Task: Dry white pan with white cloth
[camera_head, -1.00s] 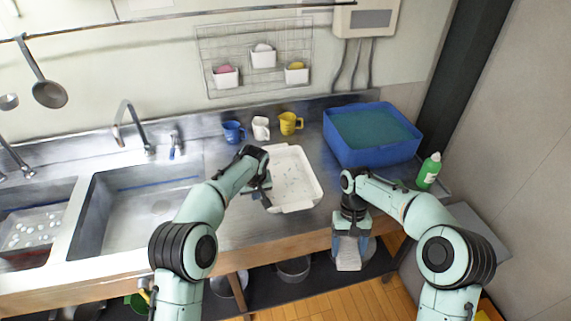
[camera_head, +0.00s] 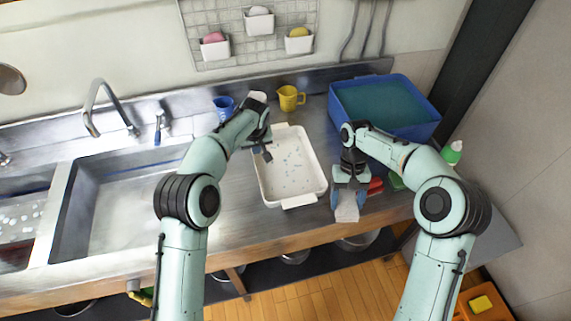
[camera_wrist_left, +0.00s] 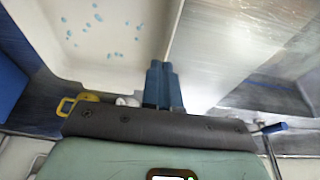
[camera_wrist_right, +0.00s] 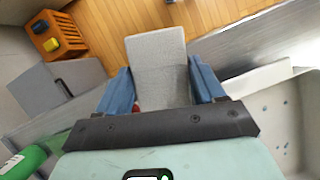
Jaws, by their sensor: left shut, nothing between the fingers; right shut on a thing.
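The white pan (camera_head: 313,193) lies on the counter, with blue water drops on its floor; it also shows in the left wrist view (camera_wrist_left: 135,62). My left gripper (camera_head: 265,151) is at the pan's back left side. Its fingers (camera_wrist_left: 163,85) are shut and empty beside the pan's wall; I cannot tell whether they touch it. My right gripper (camera_head: 349,193) is right of the pan, near the counter's front edge. It is shut on the white cloth (camera_head: 346,210), which sticks out between its widely spaced fingers in the right wrist view (camera_wrist_right: 157,65).
A blue basin of water (camera_head: 400,112) stands behind right. Blue (camera_head: 223,104) and yellow (camera_head: 290,97) cups stand behind the pan, with a white cup (camera_head: 258,97) partly hidden. A red item (camera_head: 375,186) and green bottle (camera_head: 452,153) are at right. The sink (camera_head: 120,205) is left.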

